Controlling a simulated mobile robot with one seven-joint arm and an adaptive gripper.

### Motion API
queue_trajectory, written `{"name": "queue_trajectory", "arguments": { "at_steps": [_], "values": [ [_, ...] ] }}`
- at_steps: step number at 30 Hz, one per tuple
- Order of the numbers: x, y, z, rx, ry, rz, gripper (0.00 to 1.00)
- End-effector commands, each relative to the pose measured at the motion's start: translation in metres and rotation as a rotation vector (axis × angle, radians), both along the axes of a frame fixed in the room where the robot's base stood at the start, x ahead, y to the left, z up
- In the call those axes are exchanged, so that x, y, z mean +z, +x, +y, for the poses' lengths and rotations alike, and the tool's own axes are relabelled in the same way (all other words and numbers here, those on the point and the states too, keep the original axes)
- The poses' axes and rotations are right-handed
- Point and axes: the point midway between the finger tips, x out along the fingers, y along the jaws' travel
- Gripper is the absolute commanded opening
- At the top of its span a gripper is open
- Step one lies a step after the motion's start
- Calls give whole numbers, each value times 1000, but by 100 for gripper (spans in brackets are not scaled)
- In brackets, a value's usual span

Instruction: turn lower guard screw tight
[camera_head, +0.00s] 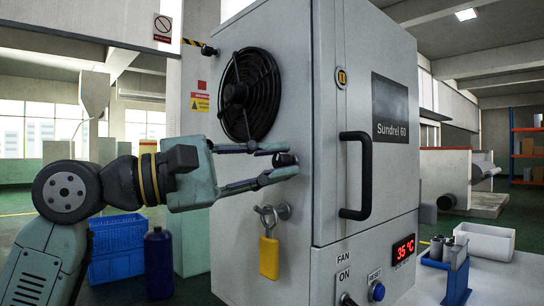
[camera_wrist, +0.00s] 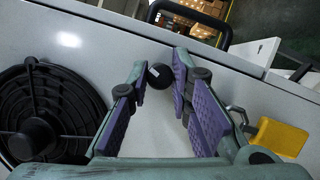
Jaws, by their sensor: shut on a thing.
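The lower guard screw, a dark round knob (camera_head: 286,160) with a small pale mark, sits on the side of the grey cabinet, below and right of the black round fan guard (camera_head: 251,94). My gripper (camera_head: 276,161) reaches in from the left, with one finger above the knob and one below. In the wrist view the knob (camera_wrist: 160,75) lies between the fingertips (camera_wrist: 158,80), and my gripper is shut on it. The fan guard (camera_wrist: 44,115) is at the left there. The knob's shaft and its seat against the panel are hidden.
A yellow padlock (camera_head: 269,257) hangs from a hasp just below my gripper; it also shows at the right in the wrist view (camera_wrist: 279,136). Another black knob (camera_head: 208,50) stands above the fan guard. The cabinet door's black handle (camera_head: 357,176) is around the corner.

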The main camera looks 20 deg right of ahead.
Motion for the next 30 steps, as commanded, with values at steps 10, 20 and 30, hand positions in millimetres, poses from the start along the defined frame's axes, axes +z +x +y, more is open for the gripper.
{"name": "queue_trajectory", "arguments": {
  "at_steps": [10, 20, 30],
  "values": [
    [4, 1, 0, 0, 111, -301, 0],
    [4, 0, 0, 0, 190, -519, 0],
    [3, 1, 0, 1, 224, -617, 0]
  ]
}}
